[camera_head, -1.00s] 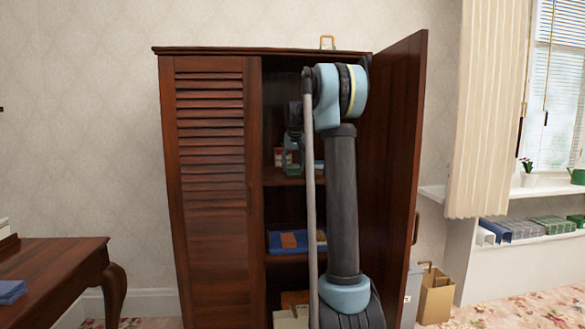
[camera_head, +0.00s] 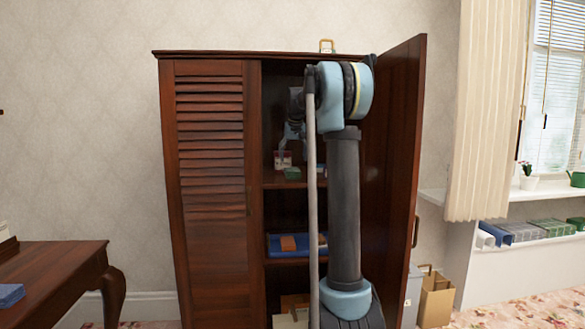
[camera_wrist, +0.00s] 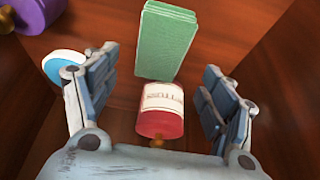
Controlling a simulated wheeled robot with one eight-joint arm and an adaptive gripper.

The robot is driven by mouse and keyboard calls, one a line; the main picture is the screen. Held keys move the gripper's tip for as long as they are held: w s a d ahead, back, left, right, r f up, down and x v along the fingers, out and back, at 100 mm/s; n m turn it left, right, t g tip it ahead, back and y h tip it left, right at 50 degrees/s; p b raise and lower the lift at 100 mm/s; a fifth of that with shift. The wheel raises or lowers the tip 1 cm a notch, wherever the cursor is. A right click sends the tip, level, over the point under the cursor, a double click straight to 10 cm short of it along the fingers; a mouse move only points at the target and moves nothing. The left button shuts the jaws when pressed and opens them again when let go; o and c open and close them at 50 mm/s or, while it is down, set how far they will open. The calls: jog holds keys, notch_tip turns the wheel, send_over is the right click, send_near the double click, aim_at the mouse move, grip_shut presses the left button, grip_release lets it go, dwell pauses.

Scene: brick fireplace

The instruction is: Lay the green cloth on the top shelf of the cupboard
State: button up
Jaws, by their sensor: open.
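The green cloth (camera_wrist: 166,40) is a neat folded block. In the wrist view it lies on the dark wood surface inside the cupboard, just beyond my fingertips and apart from them. In the head view it shows as a small green patch (camera_head: 292,173) on the top shelf (camera_head: 270,181) of the cupboard (camera_head: 208,190). My gripper (camera_wrist: 162,64) is open, with nothing held between its fingers. In the head view my arm hides part of the shelf, and the gripper is small and dark inside the cupboard.
A red jar with a white label (camera_wrist: 161,110) lies in view between my fingers, close to the cloth. A purple object (camera_wrist: 42,14) and a round white-and-blue item (camera_wrist: 65,67) are at left. The right door (camera_head: 400,150) stands open beside my arm.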

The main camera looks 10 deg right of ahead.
jog(key=v, duration=0.6)
jog(key=s+f, duration=0.3)
jog(key=s, duration=0.5)
jog(key=s+f, duration=0.3)
jog(key=s, duration=0.5)
jog(key=s+f+g, duration=0.1)
jog(key=s+f, duration=1.5)
jog(key=s, duration=0.2)
jog(key=s+f+g, duration=0.1)
jog(key=s+f, duration=1.5)
jog(key=s, duration=0.2)
jog(key=shift+s+d, duration=0.3)
jog(key=shift+d, duration=0.15)
